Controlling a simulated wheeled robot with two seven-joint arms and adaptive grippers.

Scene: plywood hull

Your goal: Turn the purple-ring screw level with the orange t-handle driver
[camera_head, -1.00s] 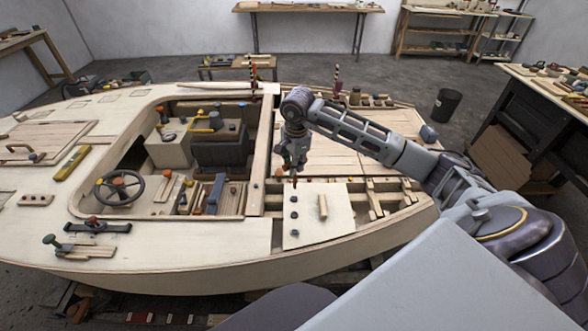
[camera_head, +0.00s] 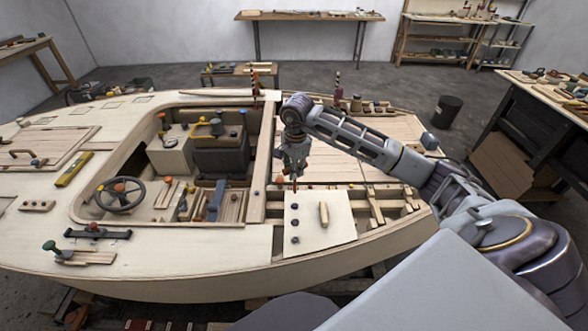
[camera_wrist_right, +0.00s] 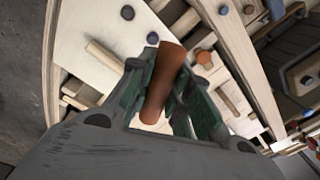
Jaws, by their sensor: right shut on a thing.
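My right gripper (camera_head: 294,172) is above the back edge of a pale plywood panel (camera_head: 338,235) on the boat's near side. In the right wrist view its fingers are shut on the orange handle (camera_wrist_right: 164,82) of the driver. In the head view a thin driver shaft points down from the gripper. Its tip is close to the panel's back edge; I cannot tell whether it touches a screw. Several dark screws (camera_head: 295,223) stand in a row along the panel's left side. In the wrist view a dark purplish screw (camera_wrist_right: 152,38) shows beside the handle. My left gripper is out of view.
A wooden peg (camera_head: 323,214) lies on the panel. Open framing (camera_head: 385,200) is right of it. The cockpit with a steering wheel (camera_head: 119,194) is to the left. A black bin (camera_head: 446,111) stands on the floor behind.

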